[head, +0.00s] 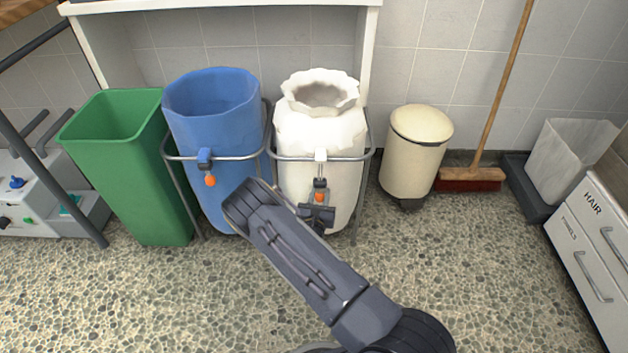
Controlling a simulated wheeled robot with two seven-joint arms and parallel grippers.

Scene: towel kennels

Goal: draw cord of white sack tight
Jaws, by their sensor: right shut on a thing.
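The white sack (345,145) stands upright in a metal frame, its ruffled neck narrowed but still showing an opening at the top. A white cord lock sits at its front, and a short cord hangs below it with an orange toggle (319,197). My right gripper (318,210) is at the front of the sack, shut on the cord end at or just below the orange toggle; the exact grip is partly hidden by the gripper. My right arm reaches in from the bottom. My left gripper is not in view.
A blue sack (212,110) with its own orange toggle (210,181) stands open in a frame to the left, beside a green bin (130,170). A cream pedal bin (415,150) and a broom (471,178) stand right. Drawers (590,255) edge the right side. The front floor is clear.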

